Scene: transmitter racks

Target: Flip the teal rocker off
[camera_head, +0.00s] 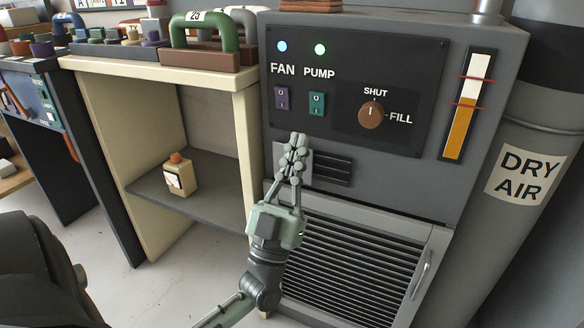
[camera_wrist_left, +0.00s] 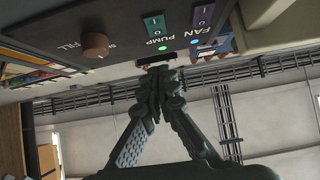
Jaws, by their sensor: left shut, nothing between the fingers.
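The teal rocker (camera_head: 316,104) is under the PUMP label on the dark panel of the grey cabinet. The green lamp (camera_head: 320,49) above that label is lit. My left gripper (camera_head: 298,139) is shut and empty, with its fingertips just below and slightly left of the teal rocker in the head view. Any contact with the panel cannot be told. The left wrist view is turned over. There the teal rocker (camera_wrist_left: 154,26) shows above the closed fingertips (camera_wrist_left: 158,75), with a visible space between. My right gripper is not in view.
A purple rocker (camera_head: 282,98) under FAN sits close left of the teal one, with a lit blue lamp (camera_head: 282,46) above. A brown knob (camera_head: 371,114) is to the right. A louvred vent (camera_head: 332,169) lies below the panel. A cream bench (camera_head: 245,100) stands to the left.

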